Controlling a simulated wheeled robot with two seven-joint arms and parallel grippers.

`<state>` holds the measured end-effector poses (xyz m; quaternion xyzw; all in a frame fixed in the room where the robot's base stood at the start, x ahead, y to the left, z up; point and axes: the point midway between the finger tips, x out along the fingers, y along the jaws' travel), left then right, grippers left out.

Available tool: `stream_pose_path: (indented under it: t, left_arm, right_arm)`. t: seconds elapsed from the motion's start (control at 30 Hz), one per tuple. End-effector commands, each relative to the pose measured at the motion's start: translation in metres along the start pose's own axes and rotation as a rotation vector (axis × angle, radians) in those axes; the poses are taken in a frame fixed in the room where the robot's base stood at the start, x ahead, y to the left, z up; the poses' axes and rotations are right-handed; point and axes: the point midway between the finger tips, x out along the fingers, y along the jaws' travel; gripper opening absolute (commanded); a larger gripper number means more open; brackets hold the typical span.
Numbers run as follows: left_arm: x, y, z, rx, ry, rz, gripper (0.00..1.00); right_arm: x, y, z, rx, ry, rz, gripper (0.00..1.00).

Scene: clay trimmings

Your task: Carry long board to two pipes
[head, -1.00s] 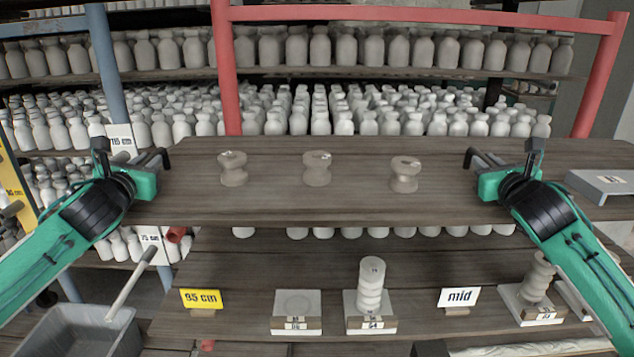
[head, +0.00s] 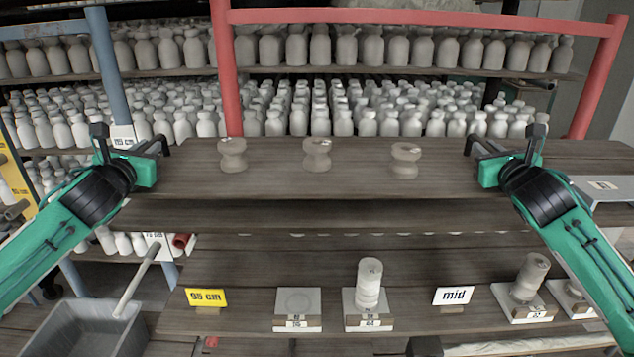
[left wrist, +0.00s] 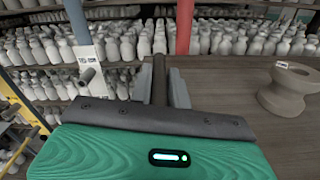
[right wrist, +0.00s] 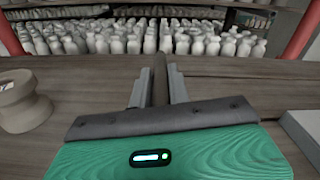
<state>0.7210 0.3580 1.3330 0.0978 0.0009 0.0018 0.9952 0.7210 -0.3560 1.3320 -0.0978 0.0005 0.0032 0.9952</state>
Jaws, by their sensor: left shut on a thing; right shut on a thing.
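The long board (head: 275,182) is a dark wooden plank across the middle of the head view, looking roughly level. Three grey waisted clay pieces stand upright on it: left (head: 232,155), middle (head: 317,154) and right (head: 404,160). My left gripper (head: 163,143) is at the board's left side, shut on a narrow dark wooden part (left wrist: 160,82). My right gripper (head: 473,146) is at its right side, shut on a similar part (right wrist: 160,82). A short reddish pipe end (head: 181,241) shows below left. I cannot tell whether it is one of the two pipes.
Racks of pale bottles (head: 340,95) with a red frame (head: 224,75) and blue post (head: 108,62) stand behind. Below are a yellow 95 cm sign (head: 206,296), a "mid" sign (head: 453,295), stacked clay pieces (head: 368,285) and a grey bin (head: 80,335).

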Motion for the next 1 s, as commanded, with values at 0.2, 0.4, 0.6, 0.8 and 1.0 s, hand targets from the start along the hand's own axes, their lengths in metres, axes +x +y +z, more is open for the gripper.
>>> stream_pose_path:
  t: [0.2,0.4,0.6,0.8,1.0]
  left_arm:
    - [0.000,0.002,0.003,0.003,-0.005,0.003,0.00]
    - [0.000,0.002,0.003,0.003,-0.005,0.004,0.00]
    - [0.000,0.003,0.003,0.003,-0.005,0.004,0.00]
    - [-0.003,0.002,0.000,0.004,-0.005,0.004,0.00]
    - [-0.014,0.001,-0.010,0.005,-0.003,0.004,0.00]
  right_arm:
    - [0.000,-0.002,0.003,-0.003,-0.004,-0.004,0.00]
    - [0.000,-0.003,0.003,-0.003,-0.004,-0.004,0.00]
    - [0.000,-0.003,0.003,-0.003,-0.004,-0.004,0.00]
    - [-0.003,-0.002,0.000,-0.004,-0.004,-0.005,0.00]
    - [-0.014,-0.001,-0.010,-0.005,-0.002,-0.005,0.00]
